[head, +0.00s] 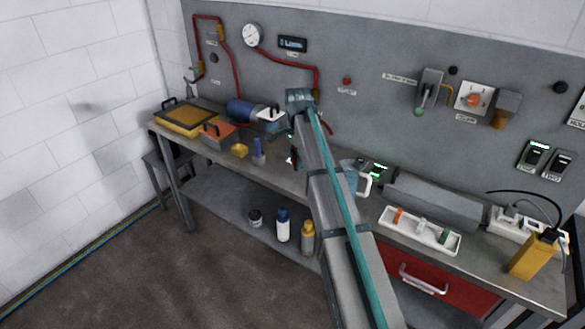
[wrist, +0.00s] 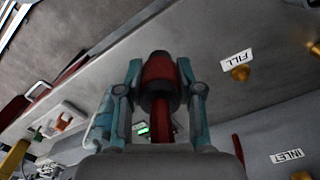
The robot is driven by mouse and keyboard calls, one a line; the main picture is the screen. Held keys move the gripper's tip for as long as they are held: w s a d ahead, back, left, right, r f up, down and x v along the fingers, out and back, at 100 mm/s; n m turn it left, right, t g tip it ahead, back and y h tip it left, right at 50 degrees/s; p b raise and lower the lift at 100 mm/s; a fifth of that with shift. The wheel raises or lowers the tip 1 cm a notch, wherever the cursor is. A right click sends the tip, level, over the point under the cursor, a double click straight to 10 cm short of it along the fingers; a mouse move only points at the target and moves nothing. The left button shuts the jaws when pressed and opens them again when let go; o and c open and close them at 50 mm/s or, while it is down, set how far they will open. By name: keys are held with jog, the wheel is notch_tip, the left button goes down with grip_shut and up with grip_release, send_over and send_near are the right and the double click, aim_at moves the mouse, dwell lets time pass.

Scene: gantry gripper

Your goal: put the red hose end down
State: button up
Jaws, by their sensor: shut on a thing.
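In the wrist view my gripper (wrist: 160,75) is shut on the red hose end (wrist: 158,68), a red cap-like piece with a dark collar. Its two teal fingers press it from both sides. The red hose (wrist: 165,122) runs from it down between the fingers. A brass port (wrist: 240,73) beside a FILL label is to the right of the hose end and apart from it. In the head view my gripper (head: 273,122) is over the back left part of the workbench (head: 215,160); the hose end is too small to make out there.
An orange-topped box (head: 217,133), a yellow block (head: 239,150) and a blue cylinder (head: 240,110) stand at left. A clear jug (head: 352,175), a white tray (head: 420,240) and a yellow device (head: 534,257) stand at right. The grey wall panel (head: 385,50) rises behind.

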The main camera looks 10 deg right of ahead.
jog(key=w+f+p, duration=0.2)
jog(key=w+f, duration=0.4)
jog(key=shift+w+f+p, duration=0.25)
jog(key=shift+w+p, duration=0.05)
jog(key=shift+f+p, duration=0.35)
jog(key=shift+f, duration=1.25)
jog(key=shift+f, duration=0.15)
jog(key=o, duration=1.2)
jog(key=shift+c, duration=0.2)
notch_tip(320, 180, up, 12)
jog(key=b, duration=0.3)
jog(key=shift+s, duration=0.1)
